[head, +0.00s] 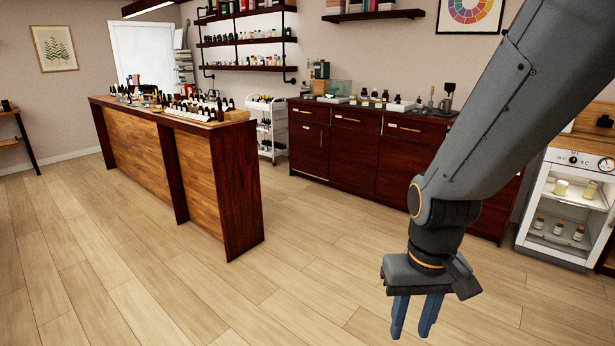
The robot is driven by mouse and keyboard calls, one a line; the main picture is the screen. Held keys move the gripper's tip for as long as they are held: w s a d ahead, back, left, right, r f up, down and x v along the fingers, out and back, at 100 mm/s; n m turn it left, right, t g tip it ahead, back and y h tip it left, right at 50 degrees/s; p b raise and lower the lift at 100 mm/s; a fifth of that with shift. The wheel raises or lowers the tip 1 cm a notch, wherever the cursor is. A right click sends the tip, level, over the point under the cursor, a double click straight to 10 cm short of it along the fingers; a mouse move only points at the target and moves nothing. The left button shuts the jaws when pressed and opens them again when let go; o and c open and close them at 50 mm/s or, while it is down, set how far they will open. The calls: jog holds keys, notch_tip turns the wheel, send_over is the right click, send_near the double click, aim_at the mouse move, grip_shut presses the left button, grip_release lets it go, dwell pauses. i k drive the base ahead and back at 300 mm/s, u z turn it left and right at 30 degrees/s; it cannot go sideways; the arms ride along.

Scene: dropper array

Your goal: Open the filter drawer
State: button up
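A dark red-brown cabinet (345,160) stands against the back wall with a row of drawers along its top. The left drawer (309,117), the middle drawer (345,122) and the right drawer (415,133) show small handles and look shut. Any labels are too small to read, so I cannot tell which one is the filter drawer. The cabinet's right part is partly hidden behind my arm. My gripper (411,325) hangs over the floor at the lower right, pointing down, well apart from the cabinet. Its two fingers are apart with nothing between them.
A long wooden counter (190,160) crowded with bottles stands at the left. A white cart (268,130) stands left of the cabinet. A small white glass-fronted fridge (565,205) is at the right. Wooden floor (270,285) between counter and cabinet is clear.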

aim_at(360, 121)
jog(key=u, duration=0.25)
jog(key=i, duration=4.4)
jog(key=z, duration=0.75)
jog(key=i, duration=1.25)
jog(key=z, duration=0.35)
